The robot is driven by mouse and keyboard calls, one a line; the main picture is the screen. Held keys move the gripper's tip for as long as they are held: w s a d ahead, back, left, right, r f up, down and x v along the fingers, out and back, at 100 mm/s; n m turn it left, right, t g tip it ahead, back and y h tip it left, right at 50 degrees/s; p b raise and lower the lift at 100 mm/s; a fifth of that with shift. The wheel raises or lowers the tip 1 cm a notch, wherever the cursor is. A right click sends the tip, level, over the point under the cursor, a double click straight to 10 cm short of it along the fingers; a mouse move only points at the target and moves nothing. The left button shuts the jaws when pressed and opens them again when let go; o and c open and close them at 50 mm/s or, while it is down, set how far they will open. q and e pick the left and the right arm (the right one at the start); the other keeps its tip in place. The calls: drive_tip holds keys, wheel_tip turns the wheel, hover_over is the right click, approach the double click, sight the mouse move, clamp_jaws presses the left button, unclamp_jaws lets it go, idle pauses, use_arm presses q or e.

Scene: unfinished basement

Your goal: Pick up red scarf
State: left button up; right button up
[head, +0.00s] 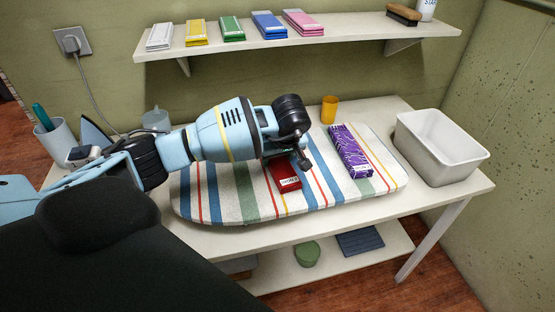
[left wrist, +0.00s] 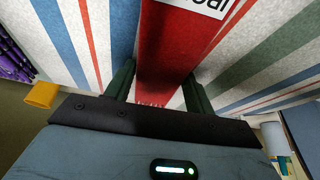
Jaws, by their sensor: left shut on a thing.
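The red scarf (head: 284,174), folded flat with a white label, lies on the striped ironing board (head: 232,207). My left gripper (head: 301,160) is over it, pointing down, and hides part of it. In the left wrist view the red scarf (left wrist: 175,50) is between the two dark fingers of my left gripper (left wrist: 160,88), which are shut on its sides. I cannot see clear space between the scarf and the board. My right gripper is not in view.
A folded purple patterned scarf (head: 350,151) lies right of the red one. A yellow cup (head: 329,109) stands behind the board, and a white bin (head: 440,147) stands at right. An iron (head: 95,137) and a grey cup (head: 57,139) are at left. A shelf (head: 345,29) hangs above.

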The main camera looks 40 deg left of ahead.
sight(277, 162)
use_arm(q)
drive_tip(key=shift+r, duration=0.5)
drive_tip(key=r, duration=0.1)
drive_tip(key=s+r, duration=0.1)
drive_tip(key=shift+d+r, duration=0.2)
drive_tip(key=shift+r, duration=0.1)
drive_tip(key=s+d, duration=0.1)
drive_tip(key=s, duration=0.3)
drive_tip(key=s+d, duration=0.2)
drive_tip(key=s, duration=0.3)
drive_tip(key=s+d+r, duration=0.1)
drive_tip(key=s, duration=0.3)
drive_tip(key=shift+s+d+r, duration=0.1)
drive_tip(key=shift+s+d, duration=0.05)
drive_tip(key=shift+d, duration=0.1)
drive_tip(key=shift+s+d, duration=0.15)
drive_tip(key=shift+s, duration=0.3)
